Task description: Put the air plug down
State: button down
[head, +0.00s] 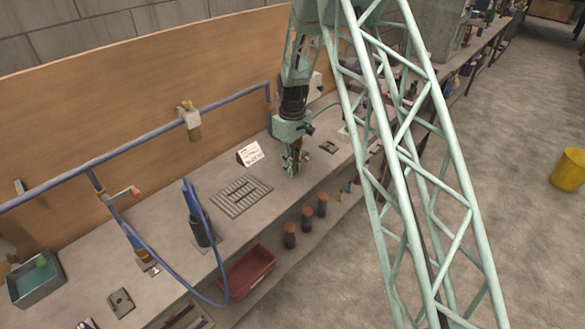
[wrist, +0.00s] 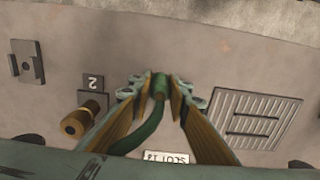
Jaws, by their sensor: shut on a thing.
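My gripper (head: 293,168) hangs low over the bench, fingers pointing down. In the wrist view its tan-padded fingers (wrist: 158,88) are closed on a green plug (wrist: 159,86), which I take to be the air plug. A green hose (wrist: 145,133) curves from it back between the fingers. I cannot tell whether the plug touches the bench. In the head view the plug is mostly hidden by the fingers. A slatted grey plate (head: 241,196) lies left of the gripper; it also shows at right in the wrist view (wrist: 252,118).
A white card (head: 250,153) stands behind the gripper. A brass cylinder (wrist: 85,120), a plate marked 2 (wrist: 93,82) and a dark bracket (wrist: 27,62) are left in the wrist view. A red tray (head: 248,272) and blue pipe (head: 140,140) are at left.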

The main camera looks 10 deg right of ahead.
jog(key=shift+f+b, duration=0.35)
jog(key=shift+f, duration=0.25)
jog(key=c, duration=2.5)
grip_release()
jog(key=shift+o, duration=0.2)
jog(key=shift+r, duration=0.2)
jog(key=shift+r+p, duration=0.45)
jog(key=shift+r, duration=0.35)
notch_tip(320, 180, up, 10)
jog(key=shift+r, duration=0.65)
